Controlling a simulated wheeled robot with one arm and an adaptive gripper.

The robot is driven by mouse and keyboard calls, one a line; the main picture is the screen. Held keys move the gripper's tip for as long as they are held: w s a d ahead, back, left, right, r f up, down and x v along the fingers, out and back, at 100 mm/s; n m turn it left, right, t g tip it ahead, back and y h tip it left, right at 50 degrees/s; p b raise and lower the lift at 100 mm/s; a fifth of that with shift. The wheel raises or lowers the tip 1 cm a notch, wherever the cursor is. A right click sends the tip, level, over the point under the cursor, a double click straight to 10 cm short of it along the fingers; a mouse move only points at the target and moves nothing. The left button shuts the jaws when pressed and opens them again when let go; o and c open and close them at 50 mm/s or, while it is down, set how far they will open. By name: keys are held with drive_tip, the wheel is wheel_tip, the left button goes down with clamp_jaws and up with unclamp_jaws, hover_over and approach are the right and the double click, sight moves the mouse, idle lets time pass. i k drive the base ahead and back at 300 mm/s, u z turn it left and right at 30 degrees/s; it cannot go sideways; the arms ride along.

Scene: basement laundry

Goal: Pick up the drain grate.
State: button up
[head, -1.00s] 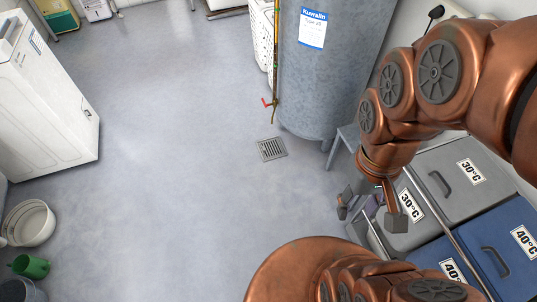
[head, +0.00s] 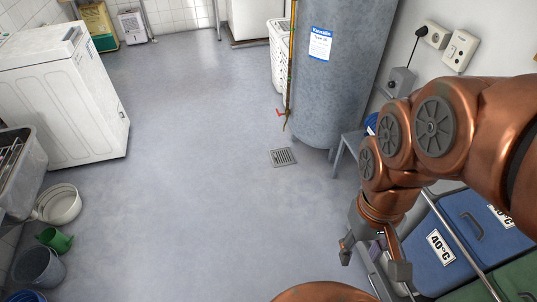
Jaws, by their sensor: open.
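The drain grate (head: 283,157) is a small square grey metal grate with dark slots. It lies in the grey floor just in front of the large grey cylindrical tank (head: 335,110). My gripper (head: 374,262) is at the lower right, pointing down, with its two fingers apart and nothing seen between them. It is well apart from the grate, to the right of it and nearer to me in the picture. The grate is fully in view.
A grey stool (head: 347,146) stands beside the tank. Blue lidded bins (head: 445,252) line the right side. A white washer (head: 70,95), white basin (head: 59,204), green jug (head: 54,239) and grey bucket (head: 38,268) stand at left. The middle floor is clear.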

sight(274, 156)
drive_tip(key=u, duration=0.85)
drive_tip(key=i, duration=1.15)
drive_tip(key=u, duration=0.6)
drive_tip(key=i, duration=1.35)
drive_tip(key=z, duration=1.1)
drive_tip(key=i, duration=0.7)
drive_tip(key=z, duration=0.55)
